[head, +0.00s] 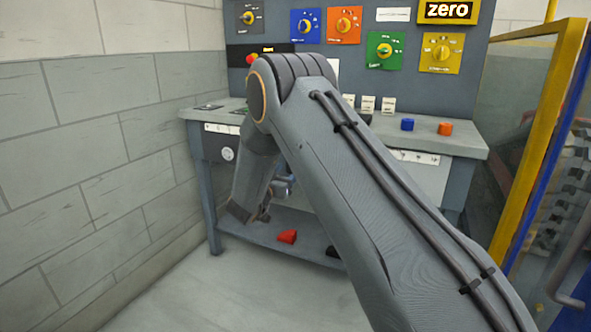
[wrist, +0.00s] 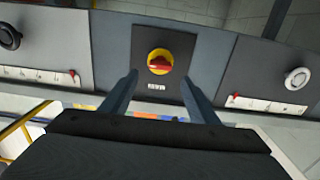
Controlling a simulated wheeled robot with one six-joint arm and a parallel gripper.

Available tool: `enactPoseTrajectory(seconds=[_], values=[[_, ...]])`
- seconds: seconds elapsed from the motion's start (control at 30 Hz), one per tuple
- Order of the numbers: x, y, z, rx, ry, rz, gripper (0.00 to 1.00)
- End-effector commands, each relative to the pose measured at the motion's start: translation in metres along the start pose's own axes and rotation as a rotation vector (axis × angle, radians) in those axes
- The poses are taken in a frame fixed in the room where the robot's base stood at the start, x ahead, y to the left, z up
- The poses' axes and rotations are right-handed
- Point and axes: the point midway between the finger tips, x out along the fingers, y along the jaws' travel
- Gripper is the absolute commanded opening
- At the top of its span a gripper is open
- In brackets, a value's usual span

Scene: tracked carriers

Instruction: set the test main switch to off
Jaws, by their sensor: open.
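The main switch (wrist: 159,62), a red handle on a round yellow plate, sits on a dark panel in the wrist view. Its red handle lies roughly crosswise in the picture. A small pale label (wrist: 156,86) is beside it, too small to read surely. My gripper (wrist: 159,76) is open, with one finger on each side of the switch in the picture. I cannot tell whether the fingers touch the panel. In the head view my arm hides the switch, and the gripper is mostly behind it.
The bench (head: 455,145) has a white dial (head: 228,154) on its front; a black knob (wrist: 10,37) shows in the wrist view. Blue (head: 407,124) and orange (head: 445,128) blocks stand on top. A red piece (head: 287,237) lies on the lower shelf. A yellow-framed screen (head: 535,140) stands right.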

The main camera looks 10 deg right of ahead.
Motion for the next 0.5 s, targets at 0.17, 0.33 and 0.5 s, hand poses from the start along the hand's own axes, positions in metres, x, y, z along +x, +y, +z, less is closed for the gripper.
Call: enactPoseTrajectory(seconds=[0.17, 0.33, 0.5], values=[[0.029, 0.001, 0.001, 0.0, 0.0, 0.001, 0.55], [0.052, 0.001, 0.001, 0.001, -0.001, 0.0, 0.55], [0.065, 0.0, 0.0, -0.001, -0.002, -0.002, 0.55]])
